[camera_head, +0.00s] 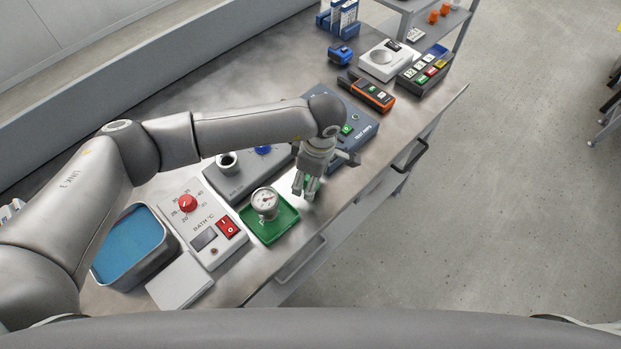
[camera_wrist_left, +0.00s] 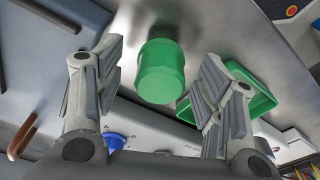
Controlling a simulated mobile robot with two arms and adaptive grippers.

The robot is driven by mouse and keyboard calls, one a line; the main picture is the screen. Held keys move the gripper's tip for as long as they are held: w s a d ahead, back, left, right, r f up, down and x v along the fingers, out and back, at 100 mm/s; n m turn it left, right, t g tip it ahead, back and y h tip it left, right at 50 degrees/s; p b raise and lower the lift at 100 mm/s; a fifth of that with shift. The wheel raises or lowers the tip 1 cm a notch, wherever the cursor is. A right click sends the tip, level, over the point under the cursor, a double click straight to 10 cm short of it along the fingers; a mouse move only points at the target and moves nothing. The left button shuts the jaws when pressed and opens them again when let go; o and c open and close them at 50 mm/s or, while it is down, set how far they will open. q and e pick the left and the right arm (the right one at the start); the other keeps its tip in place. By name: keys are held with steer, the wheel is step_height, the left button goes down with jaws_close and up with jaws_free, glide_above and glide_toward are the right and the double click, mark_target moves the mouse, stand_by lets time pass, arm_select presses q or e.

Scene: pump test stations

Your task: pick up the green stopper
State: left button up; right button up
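The green stopper (camera_wrist_left: 160,72) is a rounded green cylinder on the grey metal bench. In the left wrist view it stands between the two fingers of my left gripper (camera_wrist_left: 163,58), with a gap on each side. In the head view my left gripper (camera_head: 305,186) is low over the bench, just right of the green tray, and mostly hides the stopper (camera_head: 313,184). My left gripper is open and holds nothing. My right gripper is in neither view.
A green tray (camera_head: 285,226) with a round gauge (camera_head: 265,201) sits close beside the gripper. A bath control panel (camera_head: 205,222), blue basin (camera_head: 130,250) and grey test unit (camera_head: 352,117) stand nearby. The bench's front edge with handles is close.

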arm_select(q)
steer(key=c, duration=1)
steer(key=shift+r, duration=0.15)
